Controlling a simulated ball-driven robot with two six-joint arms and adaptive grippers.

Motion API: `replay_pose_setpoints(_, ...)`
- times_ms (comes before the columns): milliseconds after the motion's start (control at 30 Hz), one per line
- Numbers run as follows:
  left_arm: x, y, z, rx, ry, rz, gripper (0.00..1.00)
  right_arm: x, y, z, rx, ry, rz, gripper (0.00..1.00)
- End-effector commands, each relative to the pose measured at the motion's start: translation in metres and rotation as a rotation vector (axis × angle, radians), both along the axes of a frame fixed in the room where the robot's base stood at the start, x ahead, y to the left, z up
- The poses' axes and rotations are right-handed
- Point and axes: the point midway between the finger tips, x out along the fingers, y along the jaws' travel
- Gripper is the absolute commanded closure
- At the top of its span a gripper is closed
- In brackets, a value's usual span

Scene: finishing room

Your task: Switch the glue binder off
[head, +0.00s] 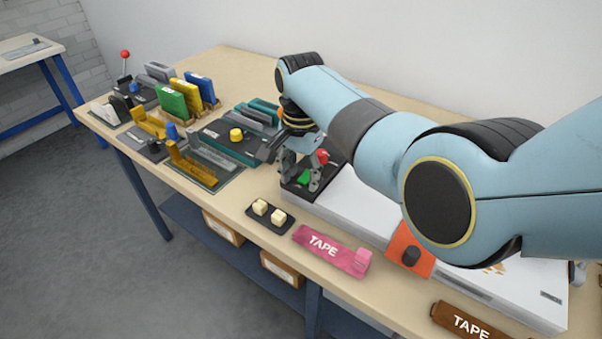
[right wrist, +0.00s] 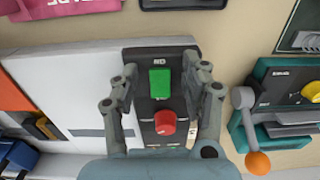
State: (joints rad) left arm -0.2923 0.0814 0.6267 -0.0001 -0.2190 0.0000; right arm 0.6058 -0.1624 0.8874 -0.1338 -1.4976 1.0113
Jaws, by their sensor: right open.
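The glue binder (head: 345,205) is a long white machine on the bench, with a dark control panel at its left end. The panel (right wrist: 146,56) carries a green button (right wrist: 160,83) and a red button (right wrist: 165,122). In the head view the green button (head: 304,178) and red button (head: 322,157) show between and beside my right fingers. My right gripper (head: 301,174) is open and empty over the panel. In the right wrist view its fingers (right wrist: 160,88) stand on either side of the two buttons; I cannot tell whether they touch the panel. My left gripper is not in view.
A teal device with an orange-tipped lever (right wrist: 257,162) is close to my right gripper.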

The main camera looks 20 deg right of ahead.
Motion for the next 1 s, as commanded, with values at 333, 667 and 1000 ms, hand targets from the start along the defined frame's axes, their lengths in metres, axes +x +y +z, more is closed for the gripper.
replay_pose_setpoints(333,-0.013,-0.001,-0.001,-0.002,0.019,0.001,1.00,0.000,0.000,0.000,0.000,0.000,0.000,0.90)
replay_pose_setpoints(667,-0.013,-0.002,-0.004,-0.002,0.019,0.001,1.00,0.002,-0.003,0.001,0.052,0.044,0.001,1.00)
replay_pose_setpoints(1000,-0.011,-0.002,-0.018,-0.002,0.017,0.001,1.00,0.004,-0.006,0.003,0.205,0.163,0.000,1.00)
